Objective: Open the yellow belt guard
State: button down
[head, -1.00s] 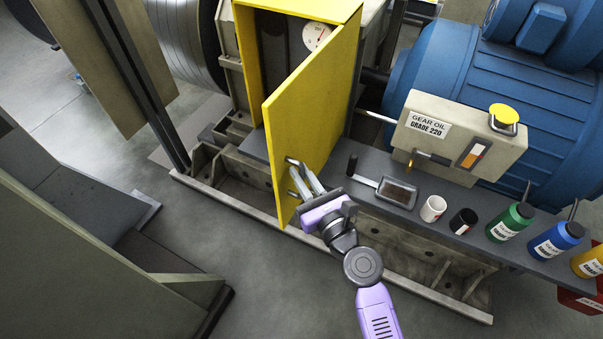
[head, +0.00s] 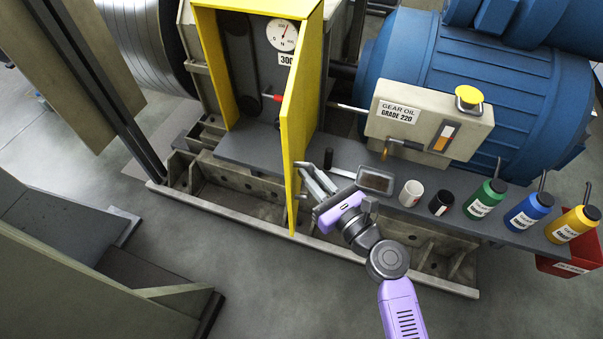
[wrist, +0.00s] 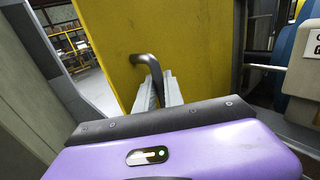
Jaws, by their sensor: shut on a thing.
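The yellow belt guard (head: 206,62) is a box housing with its door (head: 299,115) swung well out toward me, seen nearly edge-on in the head view. Inside the housing a dark belt (head: 238,50), a round gauge (head: 283,36) and a small red-tipped part (head: 273,97) show. My gripper (head: 312,178) is at the door's lower outer part. In the wrist view the door (wrist: 205,45) fills the middle, and my gripper (wrist: 158,88) is shut on its dark bent handle (wrist: 147,63). The handle's far end is hidden by the fingers.
A grey shelf (head: 335,160) right of the door holds a tray (head: 375,180), a white cup (head: 411,193), a black cup (head: 441,202) and several bottles. The gear oil tank (head: 425,125) stands above it. A grey panel (head: 60,250) stands at the left; the floor between is clear.

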jog(key=c, duration=1.7)
grip_release()
jog(key=shift+c, duration=0.2)
jog(key=v, duration=0.7)
jog(key=shift+s+d+b, duration=0.25)
jog(key=shift+s+b, duration=0.05)
jog(key=shift+b, duration=0.15)
